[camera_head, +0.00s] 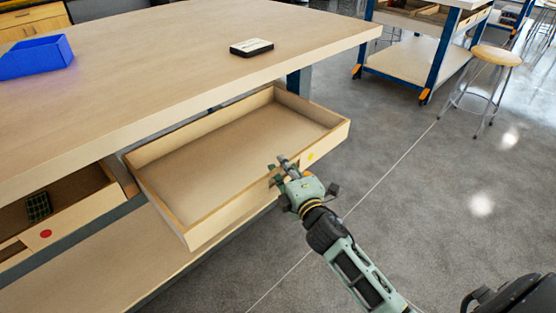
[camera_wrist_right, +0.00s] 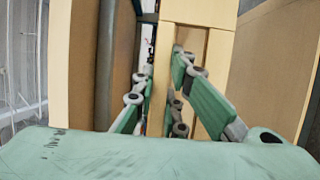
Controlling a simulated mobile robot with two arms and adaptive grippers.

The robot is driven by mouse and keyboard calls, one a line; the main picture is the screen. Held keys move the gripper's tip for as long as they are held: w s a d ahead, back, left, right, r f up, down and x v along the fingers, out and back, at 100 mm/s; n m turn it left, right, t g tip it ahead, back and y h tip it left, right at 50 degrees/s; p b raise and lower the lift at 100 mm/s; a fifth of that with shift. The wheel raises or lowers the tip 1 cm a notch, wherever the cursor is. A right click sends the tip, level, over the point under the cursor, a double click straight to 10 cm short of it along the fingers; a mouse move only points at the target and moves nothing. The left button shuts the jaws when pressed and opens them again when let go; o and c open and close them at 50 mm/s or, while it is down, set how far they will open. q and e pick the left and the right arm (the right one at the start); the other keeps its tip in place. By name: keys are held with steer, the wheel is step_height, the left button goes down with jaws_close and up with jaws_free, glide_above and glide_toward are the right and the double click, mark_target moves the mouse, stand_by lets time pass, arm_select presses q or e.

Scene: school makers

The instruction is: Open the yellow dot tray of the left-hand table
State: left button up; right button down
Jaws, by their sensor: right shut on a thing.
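The yellow dot tray (camera_head: 329,144) is a pale wooden drawer pulled well out from under the left-hand table (camera_head: 180,50). It is empty, and its yellow dot (camera_head: 310,156) shows on the front to the right of my gripper. My right gripper (camera_head: 280,168) is shut on the tray's front panel near its middle, at the cut-out. In the right wrist view its green fingers (camera_wrist_right: 162,85) lie close against the pale wooden panel (camera_wrist_right: 196,38); the exact contact is partly hidden. My left gripper is not in view.
A red dot tray (camera_head: 70,222) at lower left stands partly open with a dark checked item (camera_head: 38,206) inside. A blue bin (camera_head: 35,58) and a black-and-white box (camera_head: 251,48) sit on the tabletop. A stool (camera_head: 495,57) stands far right. The floor before the tray is clear.

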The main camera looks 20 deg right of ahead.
steer(key=shift+s, duration=0.1)
steer(key=c, duration=1.8)
jaws_free()
steer(key=shift+o, duration=0.2)
steer(key=s, duration=1.2)
steer(key=shift+a, duration=0.2)
